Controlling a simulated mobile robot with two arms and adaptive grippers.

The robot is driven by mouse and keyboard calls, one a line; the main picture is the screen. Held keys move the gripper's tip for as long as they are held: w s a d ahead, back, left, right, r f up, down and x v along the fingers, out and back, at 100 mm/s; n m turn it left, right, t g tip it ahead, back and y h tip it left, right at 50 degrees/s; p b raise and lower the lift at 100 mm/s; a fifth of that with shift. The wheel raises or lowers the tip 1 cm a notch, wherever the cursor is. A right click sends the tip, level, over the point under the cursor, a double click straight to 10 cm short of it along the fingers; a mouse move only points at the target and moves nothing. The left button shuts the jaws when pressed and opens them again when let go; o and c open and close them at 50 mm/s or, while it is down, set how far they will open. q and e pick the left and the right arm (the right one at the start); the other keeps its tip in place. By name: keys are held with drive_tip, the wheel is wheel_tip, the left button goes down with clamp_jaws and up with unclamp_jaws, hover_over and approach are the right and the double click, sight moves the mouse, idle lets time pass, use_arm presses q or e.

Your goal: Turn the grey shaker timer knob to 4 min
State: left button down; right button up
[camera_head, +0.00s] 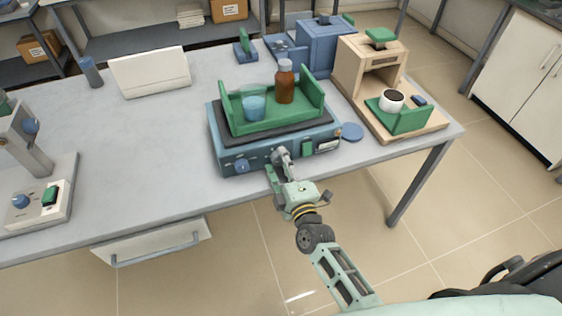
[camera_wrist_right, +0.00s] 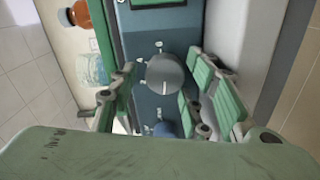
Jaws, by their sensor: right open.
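The shaker (camera_head: 225,150) is a blue box with a dark top, standing at the table's front edge. Its grey timer knob (camera_wrist_right: 165,74) shows in the right wrist view, with pale marks around it on the blue panel; its pointer direction cannot be made out. In the head view my gripper hides most of this knob. My right gripper (camera_wrist_right: 163,82) is open at the front panel, with a finger on each side of the grey knob; I cannot tell whether they touch it. A blue knob (camera_head: 242,165) sits left of it on the panel. My left gripper is not in view.
A green tray (camera_head: 268,127) on the shaker holds a beaker (camera_head: 254,106) and a brown bottle (camera_head: 285,84). A green switch (camera_head: 306,148) and a display (camera_head: 327,146) are right of the gripper.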

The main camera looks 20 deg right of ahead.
drive_tip(key=shift+w, duration=0.1)
drive_tip(key=c, duration=1)
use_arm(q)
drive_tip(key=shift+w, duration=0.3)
use_arm(e)
drive_tip(key=shift+r, duration=0.1)
drive_tip(key=shift+c, duration=0.2)
